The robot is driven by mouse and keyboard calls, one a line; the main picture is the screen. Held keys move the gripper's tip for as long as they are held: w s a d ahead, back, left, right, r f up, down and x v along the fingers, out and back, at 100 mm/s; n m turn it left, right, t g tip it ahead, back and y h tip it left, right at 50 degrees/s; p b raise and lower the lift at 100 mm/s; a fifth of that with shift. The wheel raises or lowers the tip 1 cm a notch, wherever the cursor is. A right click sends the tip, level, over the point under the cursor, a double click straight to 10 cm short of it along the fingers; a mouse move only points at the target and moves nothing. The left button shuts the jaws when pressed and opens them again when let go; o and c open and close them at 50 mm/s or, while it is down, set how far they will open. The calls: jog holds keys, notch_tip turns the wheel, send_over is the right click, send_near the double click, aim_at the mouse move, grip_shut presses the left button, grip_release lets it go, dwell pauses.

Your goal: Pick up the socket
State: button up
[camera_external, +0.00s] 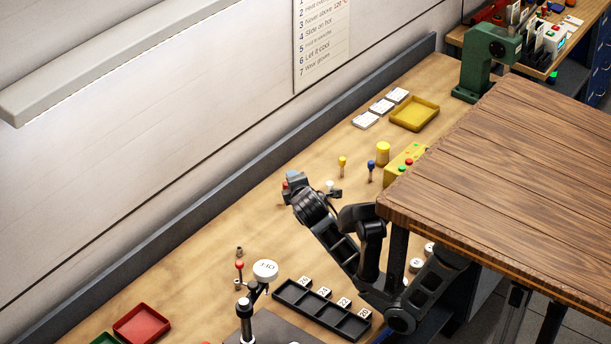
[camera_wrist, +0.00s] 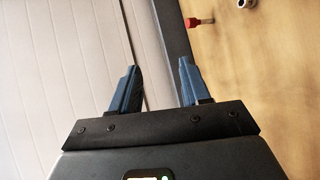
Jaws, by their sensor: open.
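A small dark metal cylinder (camera_external: 239,251), which looks like the socket, stands on the wooden bench at left in the external view. In the wrist view a ring-shaped metal piece (camera_wrist: 246,3) is cut by the top edge; I cannot tell whether it is the same one. My gripper (camera_external: 293,178) is above the bench near the wall, apart from the dark cylinder. In the wrist view its two blue fingers (camera_wrist: 158,66) are spread with nothing between them.
A red-tipped peg (camera_wrist: 200,21) shows near the metal ring. A white-topped clamp (camera_external: 265,270) and black slotted tray (camera_external: 322,312) are at lower centre. Red (camera_external: 142,324) and yellow (camera_external: 414,113) trays lie on the bench. A wooden table (camera_external: 500,160) stands at right. The wall and backboard bound the bench.

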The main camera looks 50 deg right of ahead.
jog(key=w+d+g+h+b, duration=0.2)
jog(key=w+d+g+h, duration=0.15)
jog(key=w+g, duration=0.2)
jog(key=f+n+g, duration=0.1)
jog(key=f+g, duration=0.1)
jog(key=f, duration=0.3)
jog(key=s+f+n+g+b, duration=0.1)
jog(key=f+n+g, duration=0.1)
jog(key=f, duration=0.3)
jog(key=a+f+n+g+h+b, duration=0.1)
jog(key=f+g, duration=0.1)
jog(key=f, duration=0.3)
jog(key=shift+s+n+g, duration=0.25)
jog(key=shift+n, duration=0.05)
jog(key=shift+d+f, duration=0.15)
jog(key=shift+d, duration=0.1)
jog(key=p+x, duration=0.1)
jog(key=x, duration=0.6)
jog(key=shift+s+d+f, duration=0.1)
jog(key=shift+s+f, duration=0.05)
jog(key=shift+s, duration=0.05)
grip_shut()
